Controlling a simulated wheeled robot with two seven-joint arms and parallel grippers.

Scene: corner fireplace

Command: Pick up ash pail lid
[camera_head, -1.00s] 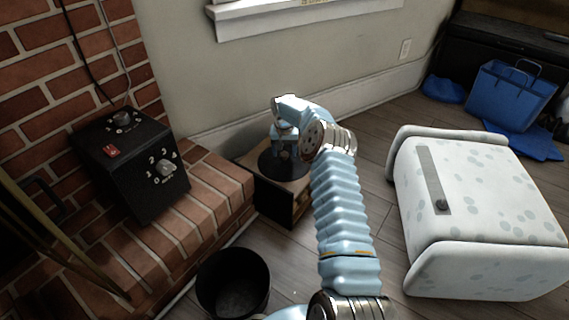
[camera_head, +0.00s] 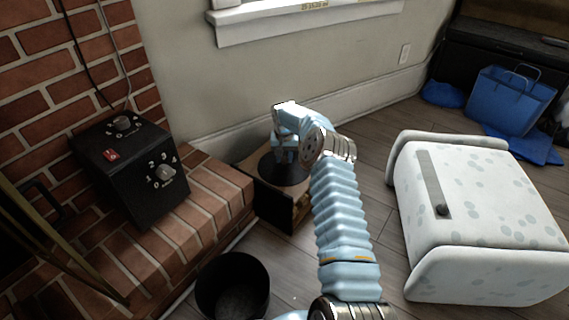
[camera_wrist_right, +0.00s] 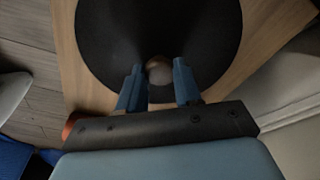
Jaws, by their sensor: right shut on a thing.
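The ash pail lid (camera_head: 284,170) is a dark round disc on top of a small wooden box by the wall. Whether the lid touches the box top is hard to tell. An open black pail (camera_head: 232,287) stands on the floor. My left gripper is not in view.
The wooden box (camera_head: 290,214) stands between the brick hearth (camera_head: 205,200) and the wall. A black control box (camera_head: 130,165) sits on the hearth. A white spotted stool (camera_head: 480,215) is at right, a blue bag (camera_head: 510,98) behind it.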

